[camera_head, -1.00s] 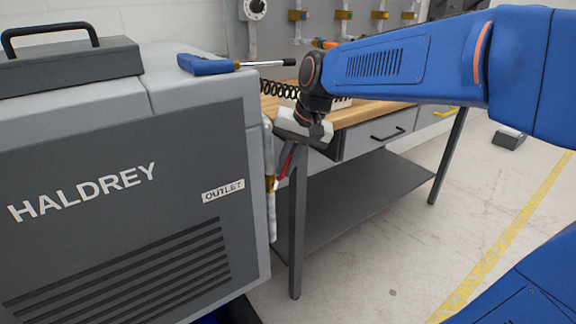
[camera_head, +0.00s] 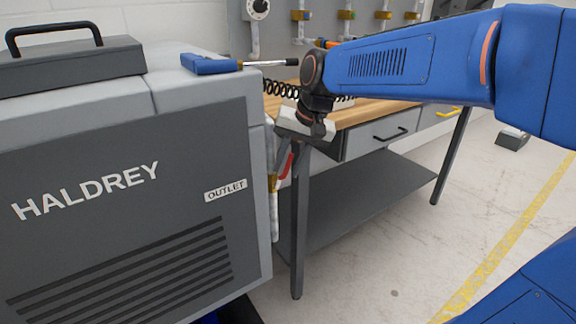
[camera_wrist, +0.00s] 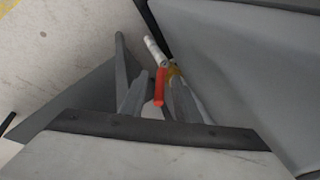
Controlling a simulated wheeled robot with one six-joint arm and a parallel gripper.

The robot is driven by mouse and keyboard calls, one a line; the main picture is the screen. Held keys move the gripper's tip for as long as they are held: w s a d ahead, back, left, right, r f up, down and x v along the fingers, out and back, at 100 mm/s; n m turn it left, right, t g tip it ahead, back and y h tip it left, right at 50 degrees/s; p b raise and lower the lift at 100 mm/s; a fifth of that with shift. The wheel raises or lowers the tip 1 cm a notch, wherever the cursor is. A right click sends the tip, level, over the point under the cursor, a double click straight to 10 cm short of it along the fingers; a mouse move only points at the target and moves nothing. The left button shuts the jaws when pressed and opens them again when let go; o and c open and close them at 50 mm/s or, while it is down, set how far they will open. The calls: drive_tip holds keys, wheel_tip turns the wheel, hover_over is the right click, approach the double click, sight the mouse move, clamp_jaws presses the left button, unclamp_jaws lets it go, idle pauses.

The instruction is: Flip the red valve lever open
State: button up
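The red valve lever (camera_head: 287,165) sits by the side of the grey HALDREY cabinet, at the brass and white outlet pipe (camera_head: 273,205). In the wrist view the red lever (camera_wrist: 159,87) points toward me, with the brass valve body (camera_wrist: 174,74) behind it. My gripper (camera_head: 285,157) is at the lever, its fingers reaching down beside it. In the wrist view my gripper (camera_wrist: 158,82) is open, with one grey finger on each side of the lever and small gaps visible. Whether a finger touches the lever is unclear. The lever's pivot is partly hidden.
The cabinet wall (camera_head: 258,190) stands close on the left of my gripper. A workbench (camera_head: 360,113) with a dark leg (camera_head: 299,235) is just behind. A blue-handled tool (camera_head: 210,64) lies on the cabinet top. The floor at right is open.

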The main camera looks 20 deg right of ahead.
sight(291, 159)
drive_tip(key=v, duration=0.7)
drive_tip(key=shift+d, duration=0.1)
clamp_jaws()
drive_tip(key=w+d+r+m+g+y, duration=0.1)
drive_tip(key=w+d+m+g+y, duration=0.2)
drive_tip(key=w+d+m+g, duration=0.35)
drive_tip(key=s+a+f+m, duration=0.1)
drive_tip(key=s+a+f, duration=0.2)
drive_tip(key=a+f, duration=0.2)
drive_tip(key=shift+f+m+t+y, duration=0.35)
drive_tip(key=shift+f+y, duration=0.05)
drive_tip(key=shift+f, duration=0.2)
idle(0.4)
